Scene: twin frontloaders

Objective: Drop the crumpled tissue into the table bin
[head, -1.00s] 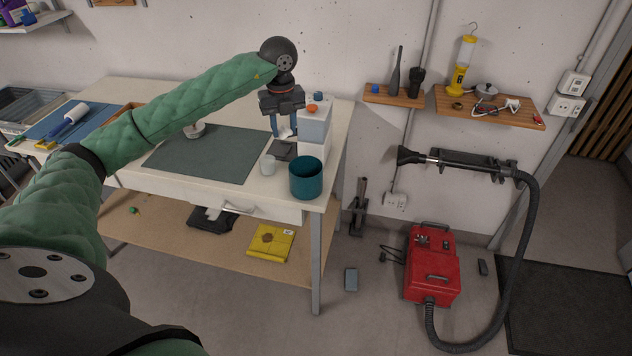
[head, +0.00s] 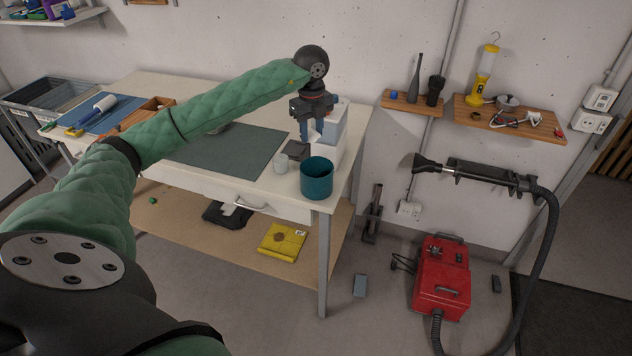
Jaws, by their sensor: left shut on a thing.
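My left gripper (head: 312,136) reaches over the right end of the workbench and points down. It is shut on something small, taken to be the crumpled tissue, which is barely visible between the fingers. The table bin (head: 316,182) is a teal, open-topped round container near the bench's front right corner. The gripper appears above and slightly behind the bin's rim. The inside bottom of the bin is hidden. My right gripper is out of view.
A small white cup (head: 281,164) stands just left of the bin. A pale box (head: 334,128) stands behind the gripper. A dark green mat (head: 225,151) covers the bench middle. A red vacuum (head: 441,280) is on the floor to the right.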

